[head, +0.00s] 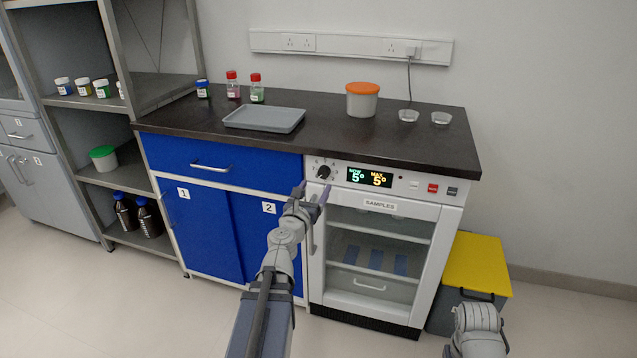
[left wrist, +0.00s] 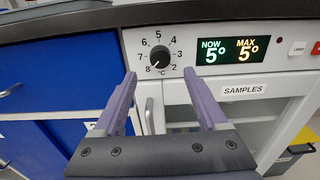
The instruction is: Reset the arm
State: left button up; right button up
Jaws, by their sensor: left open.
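My left arm reaches up the middle of the head view. Its left gripper (head: 314,190) is open and empty in front of the sample fridge's control panel, just below the black temperature knob (head: 323,172). In the left wrist view the two purple fingers of the left gripper (left wrist: 160,76) stand apart, with the knob (left wrist: 160,58) between and above their tips. No contact with the knob can be made out. The display (left wrist: 230,50) reads NOW 5° and MAX 5°. Part of my right arm (head: 478,330) shows at the lower right; its gripper is out of view.
The fridge door (head: 378,250) is shut. A dark counter (head: 320,125) above holds a grey tray (head: 264,119), an orange-lidded tub (head: 362,101), small bottles and two glass dishes. Blue cabinets (head: 205,235) stand left, a yellow-lidded bin (head: 476,265) right. The floor in front is clear.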

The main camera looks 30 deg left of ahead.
pick_arm(q)
jog(key=shift+s+d, duration=0.15)
jog(key=shift+s, duration=0.35)
